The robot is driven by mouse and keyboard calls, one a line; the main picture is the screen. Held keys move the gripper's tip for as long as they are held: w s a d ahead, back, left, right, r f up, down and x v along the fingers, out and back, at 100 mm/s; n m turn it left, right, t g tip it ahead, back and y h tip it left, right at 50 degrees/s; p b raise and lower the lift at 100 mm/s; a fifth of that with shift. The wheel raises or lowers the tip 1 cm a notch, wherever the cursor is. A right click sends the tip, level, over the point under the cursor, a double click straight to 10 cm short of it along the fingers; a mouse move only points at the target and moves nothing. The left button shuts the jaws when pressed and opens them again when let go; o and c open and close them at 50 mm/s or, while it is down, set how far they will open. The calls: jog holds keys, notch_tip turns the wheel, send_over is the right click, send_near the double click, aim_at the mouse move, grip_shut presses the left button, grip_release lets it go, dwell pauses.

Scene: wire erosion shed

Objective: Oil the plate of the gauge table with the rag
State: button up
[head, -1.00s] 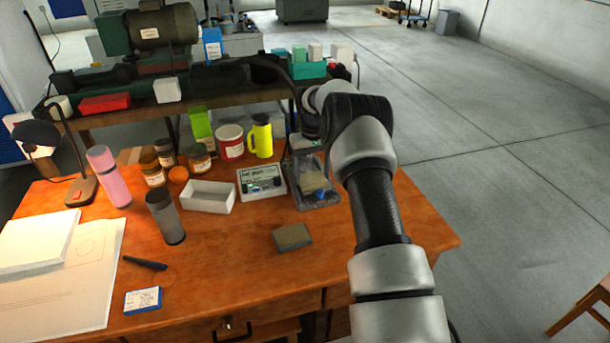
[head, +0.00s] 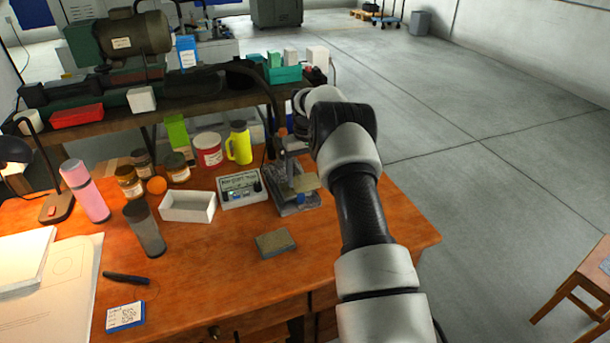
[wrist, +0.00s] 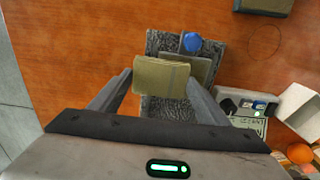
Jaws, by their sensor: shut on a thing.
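The gauge table (head: 298,204) stands on the wooden bench with a dark grey, mottled base. In the wrist view its base (wrist: 165,112) lies under my gripper, with a blue knob (wrist: 191,42) at its far end. My gripper (wrist: 160,78) is shut on a folded olive rag (wrist: 160,75), which sits between the fingertips above the gauge table. Behind the rag, an olive-brown flat piece (wrist: 202,68) shows on the gauge table, partly hidden; it looks like the plate. Whether the rag touches it I cannot tell. In the head view my arm partly hides the gripper.
A display box (head: 242,190) and a white tray (head: 188,207) stand left of the gauge table. A dark block with an olive top (head: 275,243) lies in front. Jars, a yellow flask (head: 239,143) and a pink bottle (head: 85,190) stand behind and left. The bench's front right is clear.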

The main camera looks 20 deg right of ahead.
aim_at(295, 181)
jog(key=shift+a+r, duration=0.15)
jog(key=shift+a, duration=3.85)
jog(key=shift+r+p, duration=1.55)
jog(key=shift+r, duration=1.35)
jog(key=shift+r, duration=0.1)
jog(key=shift+r+p, duration=1)
jog(key=shift+r, duration=0.4)
